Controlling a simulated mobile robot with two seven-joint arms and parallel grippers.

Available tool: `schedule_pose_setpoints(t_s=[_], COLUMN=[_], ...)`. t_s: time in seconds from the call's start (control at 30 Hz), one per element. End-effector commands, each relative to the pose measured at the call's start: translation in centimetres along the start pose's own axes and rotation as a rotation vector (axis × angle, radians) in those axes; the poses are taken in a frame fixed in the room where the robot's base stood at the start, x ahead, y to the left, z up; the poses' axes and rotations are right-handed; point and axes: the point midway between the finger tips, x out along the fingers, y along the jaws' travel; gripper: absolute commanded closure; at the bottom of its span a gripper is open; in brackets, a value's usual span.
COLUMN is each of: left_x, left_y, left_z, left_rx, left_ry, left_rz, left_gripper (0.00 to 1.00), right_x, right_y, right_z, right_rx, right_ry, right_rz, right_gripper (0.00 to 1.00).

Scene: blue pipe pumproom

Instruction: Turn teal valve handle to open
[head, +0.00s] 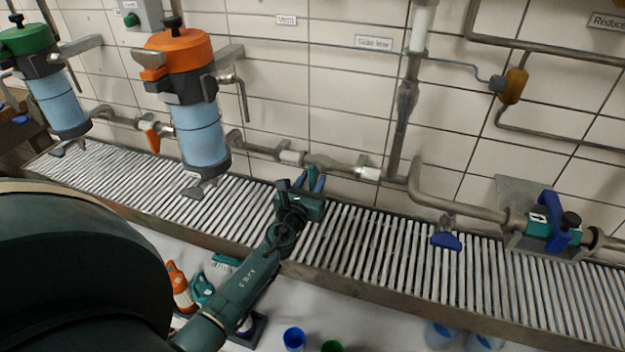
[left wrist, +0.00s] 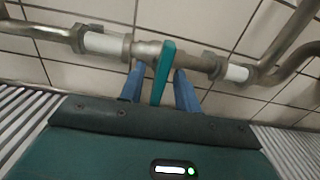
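The teal valve handle (left wrist: 163,72) is a flat lever on the metal pipe (left wrist: 146,50) along the wall. It shows in the left wrist view, pointing from the pipe towards my gripper. My left gripper (left wrist: 160,90) has its two blue fingers apart, one on each side of the handle. A gap shows between the handle and the right finger; the left finger is closer, and I cannot tell whether it touches. In the head view my left gripper (head: 314,180) is at the pipe above the grating and largely hides the handle. My right gripper is not in view.
A slatted grating (head: 370,243) runs below the pipe. An orange-topped filter housing (head: 200,130) stands to the left, a green-topped one (head: 58,100) further left. A blue-handled valve (head: 556,225) is at the right. Bottles (head: 180,285) and cups (head: 294,338) are below.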

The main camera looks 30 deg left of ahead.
Motion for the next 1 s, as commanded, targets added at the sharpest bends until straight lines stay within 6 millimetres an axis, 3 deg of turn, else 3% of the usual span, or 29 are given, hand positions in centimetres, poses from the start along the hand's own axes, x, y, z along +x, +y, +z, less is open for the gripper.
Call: schedule_pose_setpoints(t_s=[0.4, 0.8, 1.0], left_x=[0.82, 0.79, 0.78], left_y=[0.01, 0.01, 0.0], left_z=[0.02, 0.01, 0.0], left_rx=[0.0, 0.0, -0.001], left_ry=[0.0, 0.0, 0.0], left_rz=[0.0, 0.0, 0.0], left_gripper=[0.68, 1.0, 1.0], right_x=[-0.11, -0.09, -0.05], right_y=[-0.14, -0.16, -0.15], right_z=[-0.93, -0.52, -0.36], right_rx=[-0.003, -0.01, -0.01], right_ry=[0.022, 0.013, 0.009], right_rz=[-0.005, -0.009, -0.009], right_gripper=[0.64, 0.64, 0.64])
